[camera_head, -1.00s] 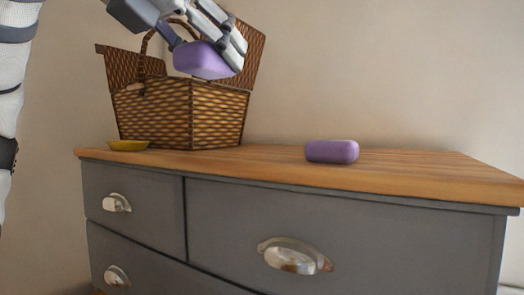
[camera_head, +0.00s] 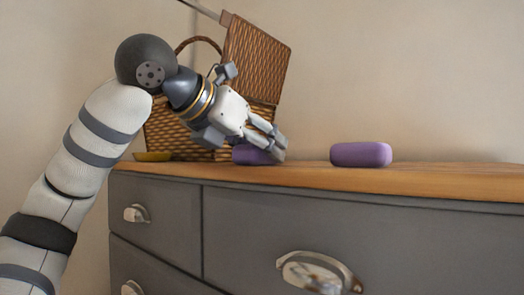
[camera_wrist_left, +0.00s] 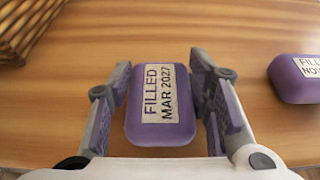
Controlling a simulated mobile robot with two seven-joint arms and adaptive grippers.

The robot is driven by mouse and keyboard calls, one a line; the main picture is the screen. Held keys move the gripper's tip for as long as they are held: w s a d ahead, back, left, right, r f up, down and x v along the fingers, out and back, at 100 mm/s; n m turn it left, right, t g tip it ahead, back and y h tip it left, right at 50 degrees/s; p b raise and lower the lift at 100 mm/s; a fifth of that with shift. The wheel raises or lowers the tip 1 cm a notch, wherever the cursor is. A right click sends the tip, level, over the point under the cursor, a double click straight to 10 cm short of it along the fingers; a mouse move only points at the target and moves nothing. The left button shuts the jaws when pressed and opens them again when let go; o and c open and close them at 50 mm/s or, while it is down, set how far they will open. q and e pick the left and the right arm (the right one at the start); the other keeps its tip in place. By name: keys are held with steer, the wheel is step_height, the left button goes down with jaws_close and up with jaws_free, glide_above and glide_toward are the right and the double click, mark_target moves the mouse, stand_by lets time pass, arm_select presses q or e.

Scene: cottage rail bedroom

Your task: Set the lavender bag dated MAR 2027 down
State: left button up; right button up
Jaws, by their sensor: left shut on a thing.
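The lavender bag dated MAR 2027 (camera_head: 246,155) is a purple, rounded block. In the left wrist view its label (camera_wrist_left: 160,93) reads "FILLED MAR 2027". My left gripper (camera_head: 270,146) is shut on it, with a finger on each side. The bag is at the level of the wooden dresser top (camera_head: 300,176), in front of the basket; I cannot tell whether it touches the wood. A second purple bag (camera_head: 361,154) lies to the right, apart from it. In the left wrist view that bag (camera_wrist_left: 298,82) has a partly cut-off label reading "FILLED NO…". My right gripper is out of view.
An open wicker basket (camera_head: 262,58) stands behind my left gripper, its lid raised. The wooden top right of the second bag is clear. Grey drawers with metal handles (camera_head: 318,271) are below.

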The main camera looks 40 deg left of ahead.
arm_select(q)
steer(key=shift+s+r, duration=0.1)
steer(key=o, duration=0.9)
steer(key=shift+o, duration=0.2)
steer(key=p+v, duration=0.1)
steer(key=v, duration=1.1)
steer(key=shift+p, duration=0.3)
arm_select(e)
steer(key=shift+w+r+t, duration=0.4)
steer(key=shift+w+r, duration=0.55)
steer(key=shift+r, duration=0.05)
